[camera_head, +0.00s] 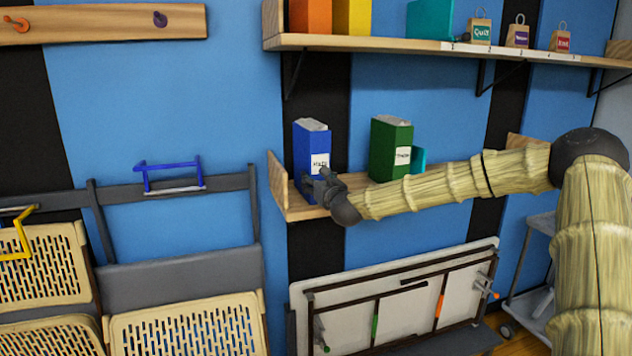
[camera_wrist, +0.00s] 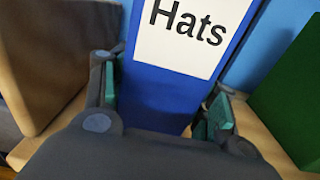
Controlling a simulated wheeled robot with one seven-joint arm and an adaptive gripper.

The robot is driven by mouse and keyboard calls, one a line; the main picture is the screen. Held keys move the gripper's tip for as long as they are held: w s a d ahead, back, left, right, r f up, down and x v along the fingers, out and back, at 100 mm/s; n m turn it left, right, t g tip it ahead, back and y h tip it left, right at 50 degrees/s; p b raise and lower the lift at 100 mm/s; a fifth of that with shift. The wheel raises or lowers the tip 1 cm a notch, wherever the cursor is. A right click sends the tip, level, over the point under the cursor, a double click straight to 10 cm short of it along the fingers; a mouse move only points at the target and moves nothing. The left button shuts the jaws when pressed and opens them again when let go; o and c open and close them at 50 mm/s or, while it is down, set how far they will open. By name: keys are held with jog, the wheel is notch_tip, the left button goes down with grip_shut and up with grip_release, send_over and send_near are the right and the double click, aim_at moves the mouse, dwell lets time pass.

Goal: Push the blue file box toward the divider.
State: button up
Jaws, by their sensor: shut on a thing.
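The blue file box (camera_head: 310,150) stands upright near the left end of the lower wooden shelf. Its white label reads "Hats" in the wrist view (camera_wrist: 160,102). My gripper (camera_head: 318,190) is at the box's lower front. In the wrist view its fingers (camera_wrist: 163,112) lie on both sides of the box, shut on it. A teal upright piece (camera_head: 418,160) shows just right of the green file box; I cannot tell whether it is the divider. The wooden end panel (camera_head: 278,180) stands left of the blue box, with a small gap.
The green file box (camera_head: 391,150) stands farther right on the shelf, with free room between it and the blue box. An upper shelf (camera_head: 400,44) holds boxes and small bags. A folded table (camera_head: 400,300) leans below; folding chairs (camera_head: 180,275) hang left.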

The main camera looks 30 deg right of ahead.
jog(key=shift+s+d+b, duration=0.35)
jog(key=shift+s+d, duration=0.45)
jog(key=shift+d, duration=2.45)
jog(key=shift+s+d+b, duration=0.3)
jog(key=shift+s+d, duration=0.5)
jog(key=shift+d, duration=2.45)
jog(key=shift+s+d+b, duration=0.35)
jog(key=shift+s+d, duration=0.45)
jog(key=shift+d, duration=2.45)
jog(key=o, duration=1)
jog(key=shift+d, duration=0.1)
jog(key=shift+c, duration=0.2)
jog(key=shift+s+r+p, duration=0.15)
jog(key=shift+s+p, duration=0.7)
jog(key=shift+p, duration=0.3)
jog(key=p+v, duration=0.2)
jog(key=p, duration=0.1)
jog(key=shift+s+a, duration=0.2)
jog(key=shift+a, duration=0.05)
jog(key=p+v, duration=0.9)
jog(key=p, duration=0.2)
jog(key=shift+a, duration=0.25)
